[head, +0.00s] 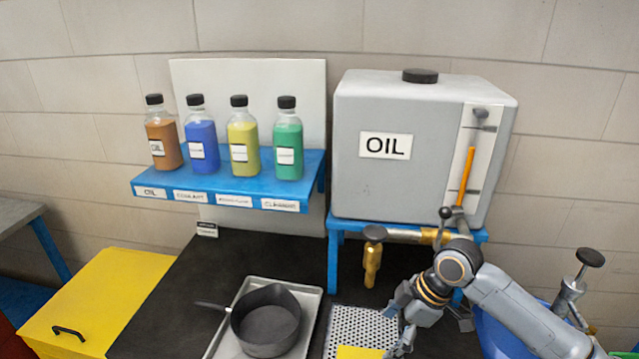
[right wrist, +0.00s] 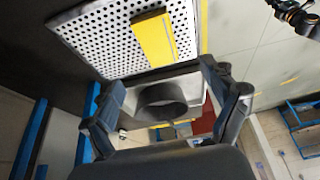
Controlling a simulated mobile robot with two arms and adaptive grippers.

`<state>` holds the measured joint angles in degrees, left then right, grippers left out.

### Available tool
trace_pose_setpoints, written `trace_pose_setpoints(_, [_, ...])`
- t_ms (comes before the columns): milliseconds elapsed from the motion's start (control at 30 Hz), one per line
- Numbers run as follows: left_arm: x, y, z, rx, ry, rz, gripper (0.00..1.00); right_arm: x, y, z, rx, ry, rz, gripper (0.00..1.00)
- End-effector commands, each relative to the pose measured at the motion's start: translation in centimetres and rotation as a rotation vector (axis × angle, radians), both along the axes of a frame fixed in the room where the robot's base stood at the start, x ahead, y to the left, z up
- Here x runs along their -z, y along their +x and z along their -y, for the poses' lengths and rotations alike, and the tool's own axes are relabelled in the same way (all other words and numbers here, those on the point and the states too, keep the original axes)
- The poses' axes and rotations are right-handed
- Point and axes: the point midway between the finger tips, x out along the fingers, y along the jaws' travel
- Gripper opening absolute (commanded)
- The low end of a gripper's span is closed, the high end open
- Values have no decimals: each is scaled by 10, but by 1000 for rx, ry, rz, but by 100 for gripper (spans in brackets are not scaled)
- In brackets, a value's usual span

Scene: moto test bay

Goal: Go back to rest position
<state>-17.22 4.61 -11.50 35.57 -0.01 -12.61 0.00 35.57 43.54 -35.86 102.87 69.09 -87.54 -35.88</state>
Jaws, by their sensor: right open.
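My right gripper (head: 394,332) is open and empty, above the work surface near the perforated plate (head: 352,322), in front of the oil tank. In the right wrist view its two fingers (right wrist: 165,88) are spread apart. The dark pan (right wrist: 160,104) shows in the background between them, and the perforated plate (right wrist: 118,40) with a yellow piece (right wrist: 154,38) lies beyond the fingertips. My left gripper is not in view.
A grey oil tank (head: 400,185) stands on a blue stand, with a brass tap (head: 373,262) below. A pan (head: 268,322) sits on a metal tray (head: 226,340). Several bottles stand on a blue shelf (head: 235,190). A blue container (head: 490,333) is at right. The dark worktop (head: 225,262) is clear behind the tray.

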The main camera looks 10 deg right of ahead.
Motion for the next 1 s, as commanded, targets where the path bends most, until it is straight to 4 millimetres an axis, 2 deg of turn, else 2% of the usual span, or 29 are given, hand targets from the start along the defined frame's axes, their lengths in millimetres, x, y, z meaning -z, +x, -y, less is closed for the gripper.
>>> trace_pose_setpoints(167, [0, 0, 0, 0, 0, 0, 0, 36, -33, -33, 42, 8, -12, 86])
trace_pose_setpoints(300, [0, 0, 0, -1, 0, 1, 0, 65, -73, -61, 162, 27, -11, 86])
trace_pose_setpoints(433, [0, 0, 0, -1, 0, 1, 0, 82, -108, -72, 337, 45, -12, 86])
trace_pose_setpoints(600, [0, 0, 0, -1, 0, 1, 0, 92, -150, -61, 602, 41, -22, 86])
trace_pose_setpoints(1000, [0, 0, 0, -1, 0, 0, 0, 96, -220, -9, 1030, -50, -44, 86])
